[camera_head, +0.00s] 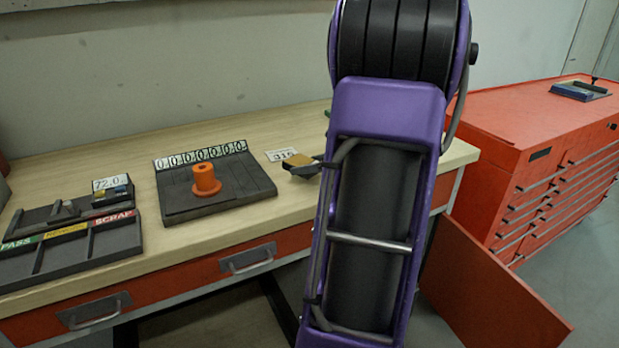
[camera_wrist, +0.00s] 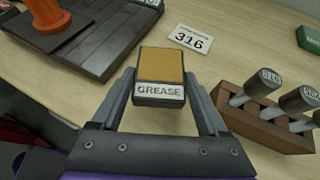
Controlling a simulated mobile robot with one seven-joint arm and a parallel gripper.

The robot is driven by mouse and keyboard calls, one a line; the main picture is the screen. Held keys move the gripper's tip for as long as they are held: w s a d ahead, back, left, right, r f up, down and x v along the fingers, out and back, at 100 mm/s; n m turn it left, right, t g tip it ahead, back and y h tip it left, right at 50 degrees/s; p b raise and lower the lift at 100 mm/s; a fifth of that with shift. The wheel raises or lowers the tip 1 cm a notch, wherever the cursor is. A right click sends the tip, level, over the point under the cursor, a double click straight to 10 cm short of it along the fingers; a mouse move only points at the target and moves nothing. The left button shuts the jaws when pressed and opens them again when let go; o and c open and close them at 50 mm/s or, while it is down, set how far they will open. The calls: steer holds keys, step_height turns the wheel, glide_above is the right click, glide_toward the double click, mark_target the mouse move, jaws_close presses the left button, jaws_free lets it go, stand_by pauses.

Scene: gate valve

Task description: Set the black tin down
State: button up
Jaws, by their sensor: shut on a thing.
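The black tin (camera_wrist: 160,78) has a yellow-tan top and a white label reading GREASE. My gripper (camera_wrist: 160,92) is shut on it, with one finger on each side, in the wrist view. The tin (camera_head: 298,160) also shows in the head view, near the right part of the workbench (camera_head: 290,112), beside my arm. My gripper (camera_head: 305,170) is mostly hidden behind my arm there. I cannot tell whether the tin touches the bench top.
A dark board (camera_head: 232,192) with an orange knob (camera_head: 206,180) lies left of the tin. A white 316 card (camera_wrist: 190,38) lies behind it. A wooden block (camera_wrist: 255,120) with several handled stamps stands at right. A sorting tray (camera_head: 75,250) lies far left. Bare wood surrounds the tin.

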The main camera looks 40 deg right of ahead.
mark_target(316, 174)
steer(key=shift+f, duration=1.4)
steer(key=shift+f+b, duration=0.25)
steer(key=shift+b, duration=0.15)
steer(key=o, duration=1.5)
steer(key=shift+r, duration=0.15)
steer(key=shift+r+p, duration=0.2)
steer(key=shift+p, duration=0.1)
steer(key=p+v, duration=0.1)
steer(key=v, duration=1.1)
steer(key=shift+f, duration=0.15)
